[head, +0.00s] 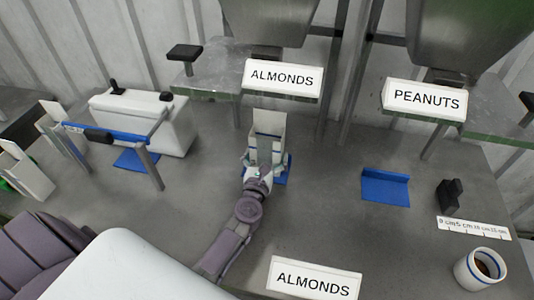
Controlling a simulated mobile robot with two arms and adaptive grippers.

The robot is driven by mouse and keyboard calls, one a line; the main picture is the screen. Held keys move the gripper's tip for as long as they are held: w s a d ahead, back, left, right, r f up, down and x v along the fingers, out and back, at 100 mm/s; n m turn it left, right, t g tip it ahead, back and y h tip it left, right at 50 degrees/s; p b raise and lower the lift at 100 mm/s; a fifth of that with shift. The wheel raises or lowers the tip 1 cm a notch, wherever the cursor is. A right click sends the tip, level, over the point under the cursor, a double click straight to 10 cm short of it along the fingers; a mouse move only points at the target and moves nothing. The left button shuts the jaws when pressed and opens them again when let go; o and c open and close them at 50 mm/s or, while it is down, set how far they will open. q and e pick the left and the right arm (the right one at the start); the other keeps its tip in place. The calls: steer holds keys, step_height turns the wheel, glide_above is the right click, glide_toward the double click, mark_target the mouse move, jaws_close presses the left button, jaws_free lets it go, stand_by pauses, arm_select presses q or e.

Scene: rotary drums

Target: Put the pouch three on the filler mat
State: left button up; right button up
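A pale, open-topped pouch (269,124) stands upright below the ALMONDS hopper sign, in the middle of the head view. My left gripper (265,160) is at its lower part, with its fingers on either side and seemingly closed on it. A blue mat (287,174) shows behind and beside the gripper, under or just behind the pouch. The gripper hides the pouch's base, so I cannot tell whether it touches the mat. Another blue mat (385,188) with a raised back lies empty below the PEANUTS sign. I do not see my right gripper.
A white machine (145,118) with a blue bar stands at left. Other pale pouches (28,172) are at the far left. A cup (480,268), a ruler strip (474,229) and a black block (450,194) sit at right. An ALMONDS card (313,279) lies in front.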

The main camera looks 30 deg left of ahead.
arm_select(q)
steer(key=shift+r, duration=0.15)
steer(key=b+v, duration=0.2)
steer(key=v, duration=0.9)
steer(key=shift+s, duration=0.2)
steer(key=shift+s+d, duration=0.1)
steer(key=shift+s, duration=0.25)
